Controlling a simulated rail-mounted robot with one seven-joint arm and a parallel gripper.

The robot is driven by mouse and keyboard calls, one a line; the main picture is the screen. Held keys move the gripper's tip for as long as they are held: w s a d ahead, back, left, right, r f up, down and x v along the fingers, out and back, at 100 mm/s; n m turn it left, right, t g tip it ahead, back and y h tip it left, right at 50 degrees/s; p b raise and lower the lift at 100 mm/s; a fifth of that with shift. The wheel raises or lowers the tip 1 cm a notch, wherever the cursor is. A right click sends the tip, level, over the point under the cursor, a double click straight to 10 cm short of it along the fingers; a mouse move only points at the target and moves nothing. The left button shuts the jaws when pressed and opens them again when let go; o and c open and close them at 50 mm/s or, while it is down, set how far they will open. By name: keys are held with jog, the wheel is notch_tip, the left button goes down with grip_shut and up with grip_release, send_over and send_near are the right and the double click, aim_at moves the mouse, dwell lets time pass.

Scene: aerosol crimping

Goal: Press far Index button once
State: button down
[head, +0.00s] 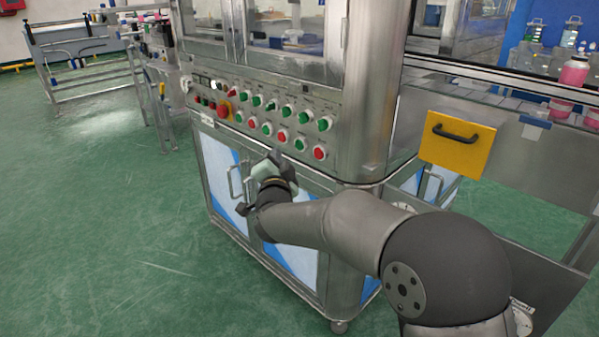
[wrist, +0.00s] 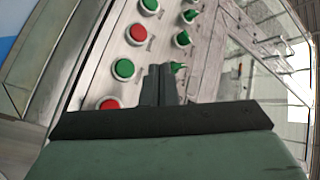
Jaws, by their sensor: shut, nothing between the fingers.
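The steel control panel (head: 268,112) on the machine front carries rows of green and red buttons; its labels are too small to read, so I cannot tell which is the Index button. My gripper (head: 277,158) is in front of the panel's lower edge, below the lower button row. In the wrist view, my gripper's fingers (wrist: 160,70) are together and empty, pointing at the panel. They appear between a green button (wrist: 123,69) on the left and a green knob (wrist: 178,67) on the right. Contact with the panel cannot be told. The fingers and gripper body hide part of it.
A red emergency-stop button (head: 223,109) sits left on the panel. Below are cabinet doors with a metal handle (head: 233,183). A yellow drawer front (head: 457,144) and a pink bottle (head: 573,72) are to the right. The green floor at left is open.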

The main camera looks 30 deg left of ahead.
aim_at(299, 145)
jog(key=shift+s+a+f+m+t+b, duration=0.2)
jog(key=shift+s+a+f+m+t, duration=0.25)
jog(key=shift+a, duration=0.2)
jog(key=shift+s+a+f+m+t+b, duration=0.25)
jog(key=shift+s+a+f+m, duration=0.1)
jog(key=shift+s+a+f, duration=0.2)
jog(key=shift+w, duration=0.15)
jog(key=w+d+p, duration=0.1)
jog(key=w, duration=0.7)
jog(key=shift+w+d, duration=0.25)
jog(key=shift+d, duration=0.1)
dwell(1.0)
jog(key=shift+w+b, duration=0.35)
jog(key=shift+w, duration=0.05)
